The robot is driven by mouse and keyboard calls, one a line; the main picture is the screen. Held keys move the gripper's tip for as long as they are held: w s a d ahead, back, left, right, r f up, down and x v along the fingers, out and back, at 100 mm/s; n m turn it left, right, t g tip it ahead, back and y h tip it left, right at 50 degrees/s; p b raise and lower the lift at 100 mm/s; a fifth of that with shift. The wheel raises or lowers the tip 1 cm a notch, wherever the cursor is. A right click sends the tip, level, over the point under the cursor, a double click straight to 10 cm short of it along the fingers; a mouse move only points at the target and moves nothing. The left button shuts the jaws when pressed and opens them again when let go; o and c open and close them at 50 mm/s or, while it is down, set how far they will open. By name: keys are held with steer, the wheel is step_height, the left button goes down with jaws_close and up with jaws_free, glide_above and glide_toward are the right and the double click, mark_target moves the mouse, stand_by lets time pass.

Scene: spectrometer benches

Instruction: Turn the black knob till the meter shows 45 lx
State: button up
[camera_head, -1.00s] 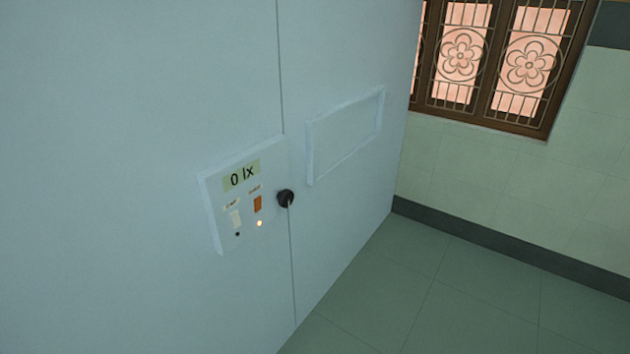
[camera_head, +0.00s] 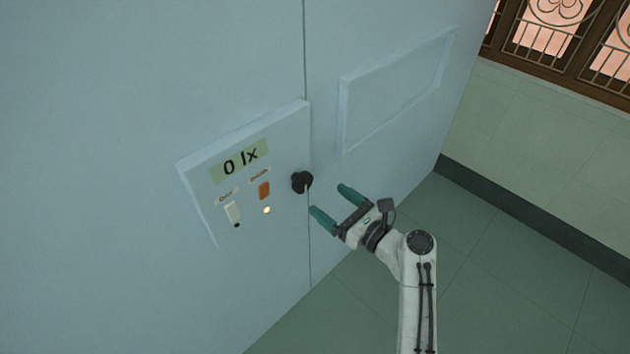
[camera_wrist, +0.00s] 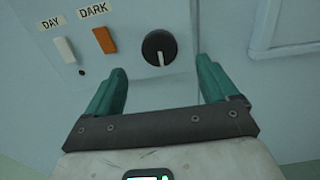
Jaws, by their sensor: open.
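The black knob (camera_head: 302,182) sits at the right edge of the control panel (camera_head: 290,130), and its pale pointer line points down. In the wrist view the knob (camera_wrist: 159,48) lies ahead of and between my two green fingertips. The meter (camera_head: 240,160) above the switches reads 0 lx. My gripper (camera_head: 336,203) is open and empty, a little to the right of and below the knob in the head view, apart from it. It also shows in the wrist view (camera_wrist: 162,78).
A white switch (camera_wrist: 64,49) marked DAY and an orange switch (camera_wrist: 104,40) marked DARK are left of the knob. A small lit lamp (camera_head: 267,210) is below the orange switch. A raised blank frame (camera_head: 343,115) stands out from the wall at right. Floor at right is clear.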

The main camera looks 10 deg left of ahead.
mark_target(305, 184)
steer(key=x, duration=0.8)
steer(key=shift+c, duration=0.4)
steer(key=shift+s, duration=0.1)
steer(key=c, duration=0.9)
steer(key=shift+c, duration=0.2)
